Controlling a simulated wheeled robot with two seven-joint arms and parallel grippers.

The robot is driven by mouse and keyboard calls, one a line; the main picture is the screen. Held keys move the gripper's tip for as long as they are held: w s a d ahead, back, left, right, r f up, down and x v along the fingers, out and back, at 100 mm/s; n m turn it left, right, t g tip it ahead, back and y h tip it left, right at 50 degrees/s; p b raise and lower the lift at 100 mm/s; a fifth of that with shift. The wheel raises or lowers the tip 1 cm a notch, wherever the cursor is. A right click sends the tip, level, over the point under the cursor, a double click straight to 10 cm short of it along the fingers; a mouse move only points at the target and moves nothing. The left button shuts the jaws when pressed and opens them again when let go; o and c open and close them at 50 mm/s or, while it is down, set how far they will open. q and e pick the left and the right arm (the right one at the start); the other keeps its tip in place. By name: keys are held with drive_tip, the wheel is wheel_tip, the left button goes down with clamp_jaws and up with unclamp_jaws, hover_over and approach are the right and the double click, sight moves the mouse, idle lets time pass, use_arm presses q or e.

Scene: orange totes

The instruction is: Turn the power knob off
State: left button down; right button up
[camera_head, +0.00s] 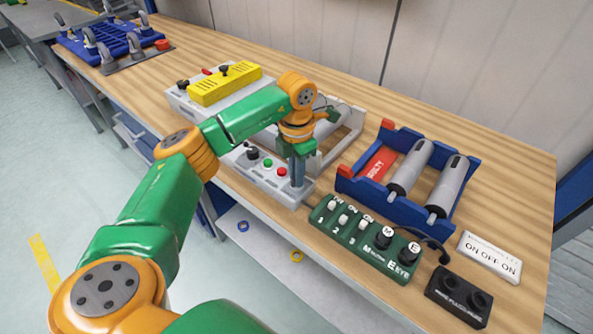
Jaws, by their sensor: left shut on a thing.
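A light grey control box (262,178) stands at the front edge of the bench. On its top are a black knob (252,153), a green button (268,162) and a red button (282,171). My left gripper (297,182) points down onto the right end of this box, just right of the red button. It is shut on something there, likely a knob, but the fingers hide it. Which way it is turned cannot be seen. My right gripper is not in view.
A green switch box (362,238), a blue roller tray (390,207), a black two-knob box (459,296) and a white ON OFF ON plate (489,257) lie to the right. A yellow-topped box (225,85) stands behind. Bare bench (440,110) shows at the back right.

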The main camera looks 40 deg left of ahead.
use_arm(q)
drive_tip(key=n+p, duration=0.1)
drive_tip(key=n, duration=0.5)
drive_tip(key=n+p, duration=0.1)
drive_tip(key=n, duration=0.5)
drive_tip(key=shift+n, duration=0.3)
idle(0.4)
drive_tip(key=c, duration=0.9)
unclamp_jaws()
wheel_tip(320, 180, up, 7)
drive_tip(key=shift+r+b, duration=0.1)
drive_tip(key=shift+b, duration=0.5)
